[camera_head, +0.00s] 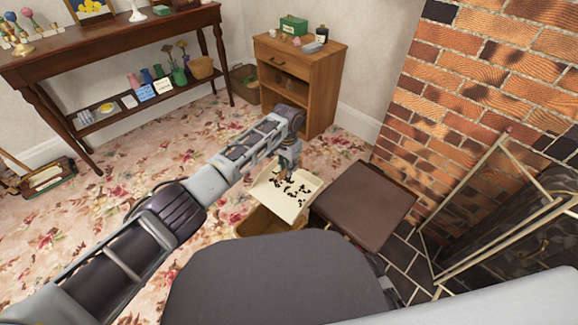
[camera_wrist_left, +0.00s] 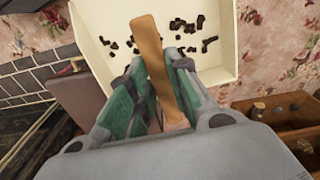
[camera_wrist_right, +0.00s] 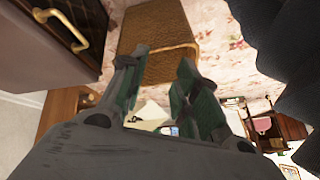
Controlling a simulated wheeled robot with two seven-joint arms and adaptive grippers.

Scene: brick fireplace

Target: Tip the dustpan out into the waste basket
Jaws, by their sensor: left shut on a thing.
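My left gripper (camera_head: 288,163) is shut on the wooden handle (camera_wrist_left: 152,55) of a cream dustpan (camera_head: 271,193). The dustpan carries several black bits, scattered across its floor, and it looks roughly level. It also fills the top of the left wrist view (camera_wrist_left: 95,45). A brown waste basket (camera_head: 258,222) shows below and just in front of the dustpan in the head view; the dustpan and my own body hide part of it. A brown woven surface in the right wrist view (camera_wrist_right: 160,40) looks like this basket. My right gripper (camera_wrist_right: 160,68) is open and empty, its fingers apart.
A dark brown square-topped piece (camera_head: 365,205) stands close right of the dustpan. Beyond it are the brass-framed fire screen (camera_head: 500,205) and brick fireplace (camera_head: 490,80). A wooden cabinet (camera_head: 300,75) stands behind, with another basket (camera_head: 245,82) beside it. Flowered carpet at left is mostly free.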

